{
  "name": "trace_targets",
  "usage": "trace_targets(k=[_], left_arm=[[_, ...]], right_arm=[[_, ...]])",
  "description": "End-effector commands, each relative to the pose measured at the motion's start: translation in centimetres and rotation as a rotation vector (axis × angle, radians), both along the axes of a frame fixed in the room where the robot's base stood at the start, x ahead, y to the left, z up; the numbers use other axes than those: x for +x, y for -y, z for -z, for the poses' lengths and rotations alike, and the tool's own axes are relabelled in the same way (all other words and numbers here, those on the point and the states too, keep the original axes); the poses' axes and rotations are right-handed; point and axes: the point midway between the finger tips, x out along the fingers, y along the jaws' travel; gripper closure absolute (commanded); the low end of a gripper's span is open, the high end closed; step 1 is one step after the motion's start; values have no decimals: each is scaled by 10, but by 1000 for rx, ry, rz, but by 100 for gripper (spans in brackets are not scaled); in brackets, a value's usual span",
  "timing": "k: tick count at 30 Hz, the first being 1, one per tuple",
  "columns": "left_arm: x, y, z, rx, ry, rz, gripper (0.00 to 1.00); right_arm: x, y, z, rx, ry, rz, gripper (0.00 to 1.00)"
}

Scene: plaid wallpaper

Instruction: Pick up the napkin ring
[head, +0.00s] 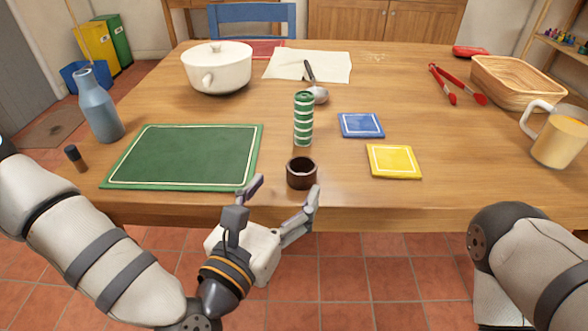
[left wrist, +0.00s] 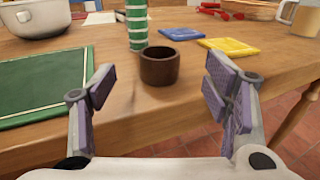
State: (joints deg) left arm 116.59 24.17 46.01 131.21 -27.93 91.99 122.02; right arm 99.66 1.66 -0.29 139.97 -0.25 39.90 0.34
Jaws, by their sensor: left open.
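The napkin ring (head: 301,174) is a short dark brown ring standing upright near the front edge of the table in the head view. In the left wrist view the napkin ring (left wrist: 160,67) stands ahead, between the lines of the two fingers. My left gripper (head: 283,194) is open and empty, just in front of the ring and apart from it. Its spread fingers (left wrist: 160,92) show purple-grey pads in the left wrist view. My right arm comes in at the lower right of the head view, but its gripper fingers are not visible.
A green-and-white striped cylinder (head: 303,122) stands just behind the ring. A green placemat (head: 185,155) lies to the left, with blue (head: 361,125) and yellow (head: 394,161) coasters to the right. A white pot (head: 217,70) stands farther back. The wooden table's (head: 440,200) front right is clear.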

Motion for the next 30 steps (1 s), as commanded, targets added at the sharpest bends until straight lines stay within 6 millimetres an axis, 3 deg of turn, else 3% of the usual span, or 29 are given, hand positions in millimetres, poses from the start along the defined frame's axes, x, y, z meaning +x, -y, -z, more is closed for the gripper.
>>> trace_targets(k=[13, 22, 28, 30], left_arm=[[70, 28, 8, 6, 0, 2, 30], [79, 31, 9, 5, -4, 2, 30], [78, 31, 9, 6, -4, 2, 75], [78, 31, 10, 6, -4, 2, 76]], right_arm=[[3, 0, -4, 1, 10, 0, 60], [3, 0, -3, 1, 10, 0, 60], [3, 0, -3, 1, 10, 0, 60], [3, 0, -3, 1, 10, 0, 60]])
